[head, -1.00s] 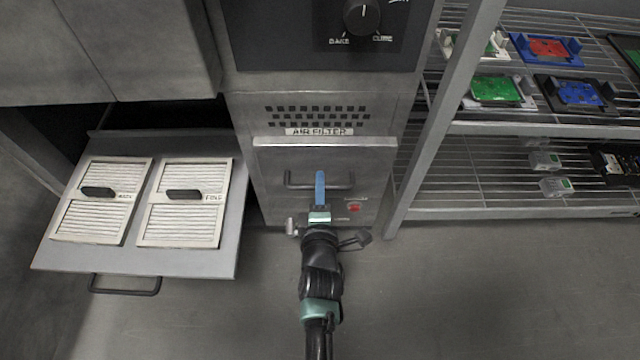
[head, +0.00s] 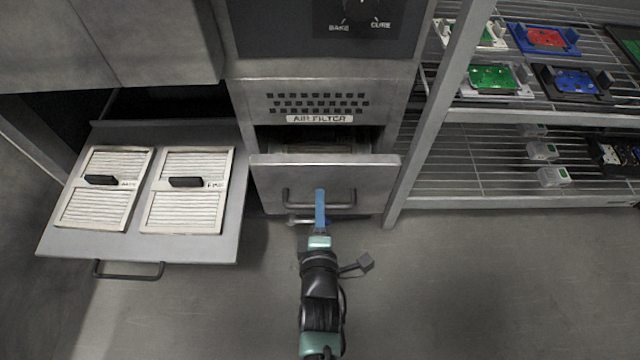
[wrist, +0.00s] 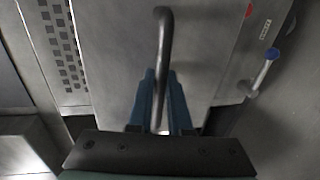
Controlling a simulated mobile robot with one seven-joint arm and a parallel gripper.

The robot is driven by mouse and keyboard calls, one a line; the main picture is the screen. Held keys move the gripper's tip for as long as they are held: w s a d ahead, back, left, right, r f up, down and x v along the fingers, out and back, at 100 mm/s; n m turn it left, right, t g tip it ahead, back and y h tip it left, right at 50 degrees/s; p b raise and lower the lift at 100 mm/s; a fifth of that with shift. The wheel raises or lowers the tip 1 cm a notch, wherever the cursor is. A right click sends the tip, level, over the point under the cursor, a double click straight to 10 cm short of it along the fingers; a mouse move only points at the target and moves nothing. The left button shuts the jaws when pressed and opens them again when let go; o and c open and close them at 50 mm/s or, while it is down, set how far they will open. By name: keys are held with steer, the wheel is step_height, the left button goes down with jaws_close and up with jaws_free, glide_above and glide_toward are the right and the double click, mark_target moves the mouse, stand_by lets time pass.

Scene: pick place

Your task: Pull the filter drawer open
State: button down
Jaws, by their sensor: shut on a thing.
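The filter drawer (head: 270,177) sits under the "AIR FILTER" label (head: 320,119) in the grey cabinet. In the wrist view the handle (wrist: 164,50) passes between the two blue fingers (wrist: 160,102). The rest of the drawer's inside is hidden.
On the left, a pulled-out tray (head: 60,243) holds two pleated filters, one on the left (head: 104,190) and one on the right (head: 187,190). A wire shelf rack (head: 455,170) with coloured fixtures stands at the right. The floor (head: 480,290) in front is clear.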

steer(key=f+p+v, duration=0.2)
steer(key=p+v, duration=0.1)
steer(key=v, duration=0.8)
steer(key=s+f+p+v, duration=0.1)
steer(key=f+p+v, duration=0.1)
steer(key=v, duration=0.9)
steer(key=shift+s+f+p, duration=0.25)
steer(key=shift+s+p, duration=0.15)
steer(key=c, duration=0.9)
jaws_free()
steer(key=shift+o, duration=0.2)
steer(key=p+v, duration=0.3)
steer(key=v, duration=1)
steer(key=shift+f, duration=0.1)
